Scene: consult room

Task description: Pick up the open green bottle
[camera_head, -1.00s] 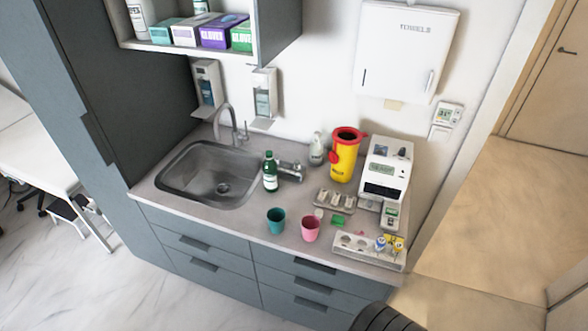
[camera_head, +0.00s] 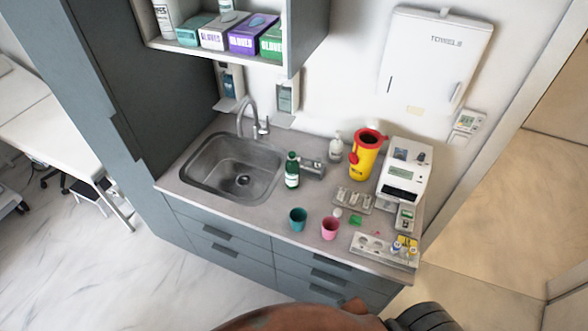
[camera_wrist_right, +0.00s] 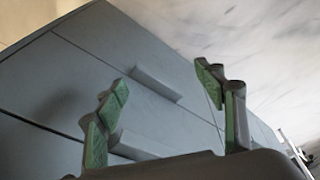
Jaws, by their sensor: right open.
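A green bottle (camera_head: 292,170) with a white label stands upright on the counter, just right of the sink. Its top looks dark green, and I cannot tell whether it is open. My right gripper (camera_wrist_right: 165,105) shows in the right wrist view with its green-padded fingers spread apart and nothing between them. It is in front of the grey drawer fronts (camera_wrist_right: 90,75), away from the bottle. In the head view part of my arm shows at the bottom edge. My left gripper is not in view.
On the counter (camera_head: 262,218) stand a teal cup (camera_head: 298,219), a pink cup (camera_head: 330,228), a yellow sharps bin (camera_head: 364,160), a white analyser (camera_head: 401,174) and a white vial rack (camera_head: 384,248). The sink (camera_head: 232,170) is to the left. A shelf (camera_head: 215,53) overhangs the back.

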